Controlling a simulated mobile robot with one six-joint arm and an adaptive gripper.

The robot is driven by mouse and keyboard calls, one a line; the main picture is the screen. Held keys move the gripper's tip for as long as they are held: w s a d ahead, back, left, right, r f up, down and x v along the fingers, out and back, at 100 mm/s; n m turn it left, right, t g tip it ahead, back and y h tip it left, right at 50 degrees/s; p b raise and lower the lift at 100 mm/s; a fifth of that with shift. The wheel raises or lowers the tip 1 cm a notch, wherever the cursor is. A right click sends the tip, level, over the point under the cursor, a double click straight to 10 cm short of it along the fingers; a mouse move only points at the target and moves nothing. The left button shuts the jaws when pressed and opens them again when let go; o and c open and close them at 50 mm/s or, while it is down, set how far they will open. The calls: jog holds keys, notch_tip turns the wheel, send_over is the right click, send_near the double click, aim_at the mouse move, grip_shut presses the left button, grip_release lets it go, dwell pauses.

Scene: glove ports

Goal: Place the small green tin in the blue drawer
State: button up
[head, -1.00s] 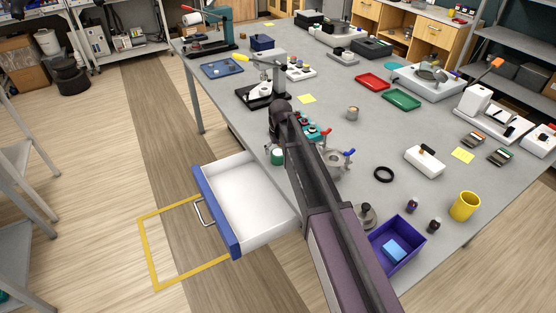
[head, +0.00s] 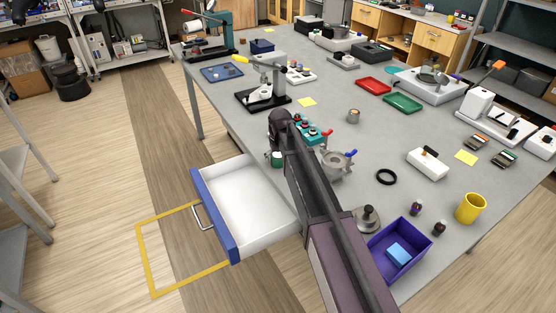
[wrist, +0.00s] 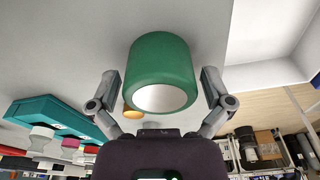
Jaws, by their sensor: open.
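The small green tin (head: 277,158) stands on the grey table near its left edge, partly hidden behind my arm in the head view. In the wrist view the green tin (wrist: 160,62) is large and close, with a pale round end. My gripper (wrist: 161,88) is open, with one finger on each side of the tin and a visible gap to both. A white drawer corner (wrist: 265,35) shows in the wrist view.
A teal rack (head: 309,131) with several knobs and a metal flanged part (head: 337,163) stand just right of the tin. A black press stand (head: 262,95) is behind it. A purple bin (head: 378,252) with a blue block is near the front edge.

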aim_at(278, 154)
jog(key=c, duration=1.1)
jog(key=shift+r, duration=0.25)
notch_tip(278, 154, up, 4)
jog(key=p, duration=0.4)
jog(key=shift+f, duration=0.15)
jog(key=s+d, duration=0.1)
jog(key=s, duration=0.4)
jog(key=s+d, duration=0.2)
jog(key=s, duration=0.3)
jog(key=s+d+p, duration=0.1)
jog(key=s, duration=0.4)
jog(key=shift+s+d+r, duration=0.2)
jog(key=shift+d+r, duration=0.05)
jog(key=shift+r, duration=0.15)
